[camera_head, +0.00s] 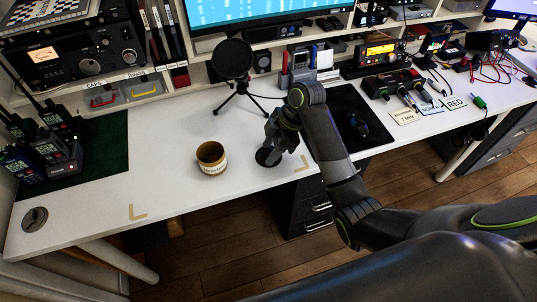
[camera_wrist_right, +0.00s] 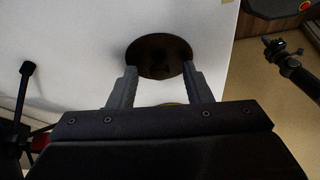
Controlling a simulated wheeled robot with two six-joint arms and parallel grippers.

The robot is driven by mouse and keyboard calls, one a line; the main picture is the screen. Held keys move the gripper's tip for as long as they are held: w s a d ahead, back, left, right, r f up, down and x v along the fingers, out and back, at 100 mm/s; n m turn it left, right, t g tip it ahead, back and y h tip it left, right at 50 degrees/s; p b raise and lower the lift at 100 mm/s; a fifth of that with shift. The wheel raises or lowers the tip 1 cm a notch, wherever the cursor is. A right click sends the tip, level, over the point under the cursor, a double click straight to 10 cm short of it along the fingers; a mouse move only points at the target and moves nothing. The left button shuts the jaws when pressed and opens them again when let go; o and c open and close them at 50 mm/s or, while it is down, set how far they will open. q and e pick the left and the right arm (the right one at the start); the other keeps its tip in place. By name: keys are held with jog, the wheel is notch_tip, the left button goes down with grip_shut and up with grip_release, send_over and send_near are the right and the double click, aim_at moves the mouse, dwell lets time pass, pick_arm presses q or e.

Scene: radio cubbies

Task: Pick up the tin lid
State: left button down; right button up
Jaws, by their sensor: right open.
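The tin lid (camera_wrist_right: 160,52) is a dark, round disc lying on the white desk. In the head view the lid (camera_head: 267,158) lies close to the desk's front edge, right of the tin. My right gripper (camera_head: 273,146) is over the lid, pointing down. In the right wrist view its two fingers (camera_wrist_right: 160,76) are apart, one on each side of the lid's near edge. I cannot tell whether they touch it. The open tin (camera_head: 211,160), brown with a pale label, stands upright on the desk. My left gripper is not in view.
A microphone on a tripod (camera_head: 234,62) stands behind the lid. Handheld radios (camera_head: 50,140) stand on a green mat at left. The desk around the tin is clear.

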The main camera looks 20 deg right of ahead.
jog(key=shift+c, duration=0.3)
grip_shut()
notch_tip(320, 180, up, 5)
jog(key=shift+w+f+p, duration=0.1)
jog(key=shift+p, duration=0.25)
notch_tip(320, 180, up, 4)
jog(key=p, duration=0.3)
jog(key=shift+f, duration=0.2)
jog(key=shift+r+p, duration=0.85)
jog(key=shift+p, duration=0.15)
